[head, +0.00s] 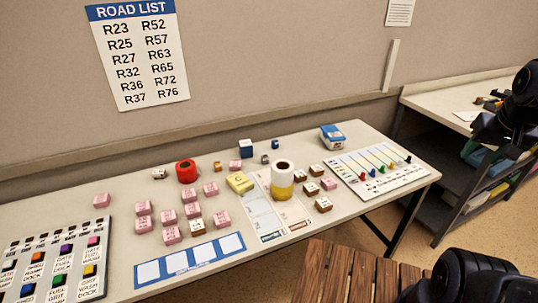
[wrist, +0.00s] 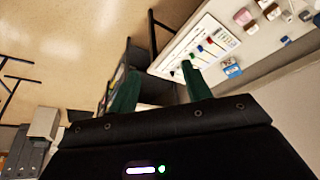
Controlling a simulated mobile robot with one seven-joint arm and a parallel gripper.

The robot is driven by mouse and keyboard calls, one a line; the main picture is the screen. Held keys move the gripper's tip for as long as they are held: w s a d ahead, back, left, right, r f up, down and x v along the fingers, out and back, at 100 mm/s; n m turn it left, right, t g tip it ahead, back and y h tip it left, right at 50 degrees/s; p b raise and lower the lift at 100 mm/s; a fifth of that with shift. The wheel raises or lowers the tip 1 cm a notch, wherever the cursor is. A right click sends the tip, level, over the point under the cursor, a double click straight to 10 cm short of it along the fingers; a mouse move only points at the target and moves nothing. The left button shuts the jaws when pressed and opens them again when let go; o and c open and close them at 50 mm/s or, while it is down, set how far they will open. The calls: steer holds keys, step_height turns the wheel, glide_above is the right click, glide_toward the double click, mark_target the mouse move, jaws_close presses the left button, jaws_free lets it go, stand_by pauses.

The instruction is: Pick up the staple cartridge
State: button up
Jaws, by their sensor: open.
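I cannot tell for sure which small item is the staple cartridge. Candidates on the long table are a blue and white box (head: 333,138) at the back right, a dark blue block (head: 246,149) and a smaller blue piece (head: 275,144) behind the white and yellow cylinder. The blue and white box also shows in the wrist view (wrist: 232,68), beyond and right of the fingertips. My gripper (wrist: 160,78) has its two green fingers spread wide with nothing between them. It is off the table's end, apart from every item. The head view does not clearly show its fingers.
The table (head: 330,222) holds several pink blocks (head: 192,210), brown blocks (head: 323,204), a red ring-shaped item (head: 186,171), a yellow box (head: 239,182), a white and yellow cylinder (head: 282,180) and a pegged chart (head: 380,173). A slatted wooden seat (head: 345,270) stands in front. Dark shelves (head: 440,160) stand right.

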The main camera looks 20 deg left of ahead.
steer(key=w+a+r+n+g, duration=0.15)
steer(key=w+a+n, duration=0.3)
steer(key=w, duration=0.45)
steer(key=w+a+r+n, duration=0.3)
steer(key=w+a, duration=0.3)
steer(key=w, duration=0.2)
steer(key=w+a+f+n, duration=0.1)
steer(key=w+a+n, duration=0.2)
steer(key=w+a, duration=0.5)
steer(key=n+h, duration=0.4)
steer(key=n, duration=1.2)
glide_above(265, 156)
steer(key=s+a, duration=0.3)
steer(key=a, duration=0.1)
step_height(265, 156, down, 33)
steer(key=shift+y, duration=0.3)
steer(key=x, duration=1)
steer(key=shift+w+d, duration=0.35)
steer(key=shift+d, duration=0.1)
steer(key=shift+r, duration=0.1)
steer(key=c, duration=1.1)
